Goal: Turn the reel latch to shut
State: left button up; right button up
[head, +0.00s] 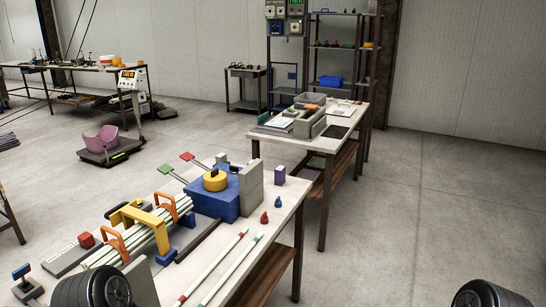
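On the near workbench stands a blue block (222,203) with a round yellow part (215,181) on top. A small dark piece (234,169) sits at the blue block's back edge. Two thin levers with a red tip (187,157) and a green tip (165,169) stick out at its back left. I cannot tell which part is the reel latch, or whether it is open or shut. Neither of my grippers is in view. Only dark rounded parts, apparently of my arms, show at the bottom left and bottom right.
A bundle of pale rods (150,238) lies under orange handles and a yellow bracket (140,215) left of the block. Grey upright blocks (250,188) stand at its right. Loose rods (232,268) lie at the front. A second table (275,140) stands behind. Floor at right is clear.

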aim_at(233, 169)
jog(key=i+l+z, duration=0.3)
jog(key=i, duration=0.2)
jog(key=i+l+z, duration=0.2)
jog(key=i+z, duration=0.15)
jog(key=i, duration=0.15)
jog(key=i+z, duration=0.3)
jog(key=i, duration=0.2)
jog(key=i+l+u, duration=0.15)
jog(key=i+u, duration=0.3)
jog(key=i+l+u, duration=0.3)
jog(key=i+u, duration=0.15)
jog(key=i+l+u, duration=0.9)
jog(key=l, duration=0.15)
jog(key=i+l+u, duration=0.15)
jog(key=l+u, duration=0.3)
jog(key=l, duration=0.2)
